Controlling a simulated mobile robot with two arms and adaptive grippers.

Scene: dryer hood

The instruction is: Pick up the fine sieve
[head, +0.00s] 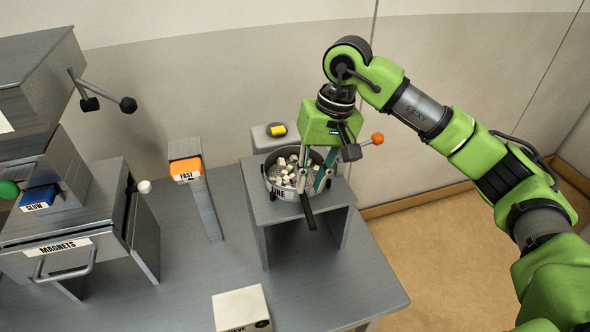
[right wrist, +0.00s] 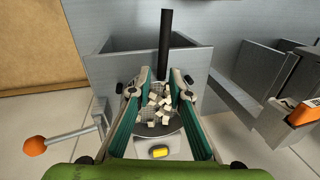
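The fine sieve (head: 278,190) is a round metal pan with a mesh floor and a "FINE" label. It sits on a small grey stand and holds several whitish chunks. Its black handle (head: 308,212) points toward the front of the stand; in the right wrist view the handle (right wrist: 166,42) stands up at the top. My right gripper (head: 312,188) points down over the sieve's right part, near the handle side. In the right wrist view its fingers (right wrist: 158,82) are apart, with the sieve showing between them. Contact with the rim cannot be told. My left gripper is not in view.
The grey stand (head: 333,223) rests on a grey table (head: 350,285). A yellow button box (head: 277,130) is behind the sieve. An orange-topped "FAST" post (head: 186,170) and a "MAGNETS" drawer unit (head: 65,258) are left. A white box (head: 240,305) is in front.

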